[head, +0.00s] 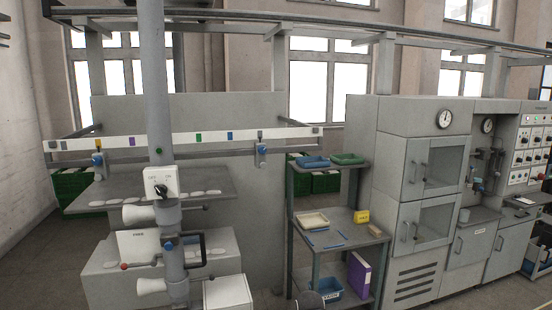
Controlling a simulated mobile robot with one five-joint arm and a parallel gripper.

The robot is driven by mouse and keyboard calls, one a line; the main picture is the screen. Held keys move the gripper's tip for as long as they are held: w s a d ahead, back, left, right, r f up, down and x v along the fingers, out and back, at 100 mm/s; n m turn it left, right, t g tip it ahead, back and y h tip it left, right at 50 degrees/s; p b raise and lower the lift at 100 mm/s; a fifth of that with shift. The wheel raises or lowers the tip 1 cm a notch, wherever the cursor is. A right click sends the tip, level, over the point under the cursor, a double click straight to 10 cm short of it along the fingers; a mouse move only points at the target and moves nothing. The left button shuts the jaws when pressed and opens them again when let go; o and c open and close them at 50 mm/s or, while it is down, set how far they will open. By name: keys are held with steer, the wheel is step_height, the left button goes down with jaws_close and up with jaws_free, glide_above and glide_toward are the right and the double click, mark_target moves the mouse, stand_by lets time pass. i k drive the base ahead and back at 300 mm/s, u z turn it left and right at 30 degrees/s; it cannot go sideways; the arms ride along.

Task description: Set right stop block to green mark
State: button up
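A long white scale strip (80,144) with coloured marks runs above a grey rail in the head view. A purple mark (131,141) is right of that. My gripper is not in view.
A grey vertical post (153,80) crosses in front of the strip and hides part of it. A grey shelf (110,190) juts out below the rail. A rack (340,225) with trays stands right of the rail, beside grey cabinets (400,250).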

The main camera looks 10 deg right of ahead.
mark_target(260, 160)
steer(key=u, duration=0.15)
steer(key=i, duration=0.9)
steer(key=u, duration=1.3)
steer(key=k, duration=0.55)
steer(key=u, duration=0.4)
steer(key=i, duration=0.5)
steer(key=u, duration=0.05)
